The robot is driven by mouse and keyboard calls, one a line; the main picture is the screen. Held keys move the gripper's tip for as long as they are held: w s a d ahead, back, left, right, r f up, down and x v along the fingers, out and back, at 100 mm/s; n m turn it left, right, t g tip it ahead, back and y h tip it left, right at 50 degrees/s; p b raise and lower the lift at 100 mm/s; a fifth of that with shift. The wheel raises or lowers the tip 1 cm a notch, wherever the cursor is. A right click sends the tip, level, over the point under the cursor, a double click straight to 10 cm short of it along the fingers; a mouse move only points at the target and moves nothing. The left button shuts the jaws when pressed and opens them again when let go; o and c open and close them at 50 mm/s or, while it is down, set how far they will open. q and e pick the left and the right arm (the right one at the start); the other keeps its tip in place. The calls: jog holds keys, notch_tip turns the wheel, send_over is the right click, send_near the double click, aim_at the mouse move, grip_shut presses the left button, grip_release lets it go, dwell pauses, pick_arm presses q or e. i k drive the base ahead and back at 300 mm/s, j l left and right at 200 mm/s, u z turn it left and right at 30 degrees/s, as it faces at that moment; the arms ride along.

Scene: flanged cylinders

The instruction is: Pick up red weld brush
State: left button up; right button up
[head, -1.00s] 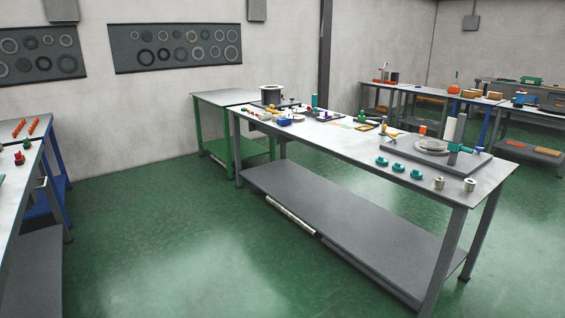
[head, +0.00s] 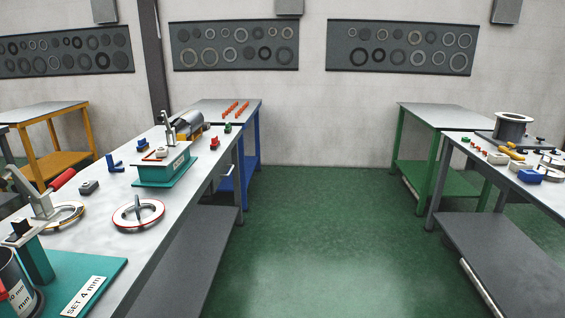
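A red elongated object (head: 62,180) lies on the left workbench, partly behind a grey metal clamp. It may be the red weld brush, but its bristles cannot be made out. A grey block (head: 89,187) lies just right of it. Neither of my grippers is in view.
The left workbench (head: 205,160) also holds a red-rimmed ring (head: 138,213), a teal fixture (head: 165,170) and a "SET 4 mm" teal plate (head: 100,275). A right workbench (head: 470,155) carries a flanged cylinder (head: 513,126). Green floor (head: 320,235) lies clear between them.

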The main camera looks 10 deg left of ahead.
aim_at(215, 143)
jog(key=i+u, duration=0.1)
jog(key=i, duration=1.85)
jog(key=i+u, duration=0.25)
jog(key=i, duration=0.25)
jog(key=i+l+u, duration=0.2)
jog(key=i, duration=0.3)
jog(key=i+u, duration=0.25)
jog(key=i, duration=0.25)
jog(key=l, duration=0.1)
